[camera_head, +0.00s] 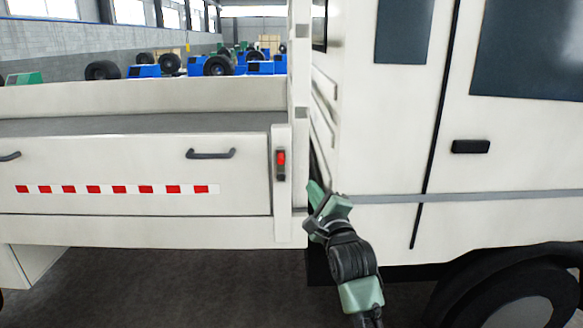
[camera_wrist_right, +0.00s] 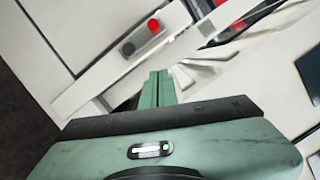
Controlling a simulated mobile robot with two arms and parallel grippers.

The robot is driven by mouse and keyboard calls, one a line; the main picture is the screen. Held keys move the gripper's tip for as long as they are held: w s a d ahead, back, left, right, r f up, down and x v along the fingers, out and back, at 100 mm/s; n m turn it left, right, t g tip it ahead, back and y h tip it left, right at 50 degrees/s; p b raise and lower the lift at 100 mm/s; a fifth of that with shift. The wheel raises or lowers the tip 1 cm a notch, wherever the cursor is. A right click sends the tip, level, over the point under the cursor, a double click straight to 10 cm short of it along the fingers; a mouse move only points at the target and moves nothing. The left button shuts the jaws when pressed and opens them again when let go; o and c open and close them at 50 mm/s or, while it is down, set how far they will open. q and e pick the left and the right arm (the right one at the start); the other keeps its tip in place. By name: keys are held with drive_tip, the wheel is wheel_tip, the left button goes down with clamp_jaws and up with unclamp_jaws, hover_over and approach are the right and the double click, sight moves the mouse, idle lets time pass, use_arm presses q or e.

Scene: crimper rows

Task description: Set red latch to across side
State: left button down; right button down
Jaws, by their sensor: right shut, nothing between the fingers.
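The red latch (camera_head: 281,158) is a small red piece on a dark plate, on the white post at the right end of the truck's side panel. In the head view it stands upright. It also shows in the right wrist view (camera_wrist_right: 154,26), its red end at upper right and its dark end at lower left. My right gripper (camera_head: 314,190) is shut and empty, below and to the right of the latch, apart from it, near the gap between bed and cab. Its closed green fingers show in the right wrist view (camera_wrist_right: 157,88). My left gripper is not in view.
The side panel (camera_head: 120,165) has a dark handle (camera_head: 211,153) and a red-and-white strip. The white cab (camera_head: 390,150) with a black door handle (camera_head: 470,146) stands close on the right. A wheel (camera_head: 515,295) is at lower right. Open floor lies below the bed.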

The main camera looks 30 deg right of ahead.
sight(286, 158)
drive_tip(key=w+r+p, duration=0.1)
drive_tip(key=w, duration=0.2)
drive_tip(key=w+a+p, duration=0.1)
drive_tip(key=w, duration=0.2)
drive_tip(key=w+r+p, duration=0.1)
drive_tip(key=w, duration=0.2)
drive_tip(key=shift+w+a+r+p, duration=0.1)
drive_tip(key=shift+a+r+p, duration=0.15)
drive_tip(key=shift+r+p, duration=0.1)
drive_tip(key=shift+d+f, duration=0.1)
drive_tip(key=shift+w, duration=0.15)
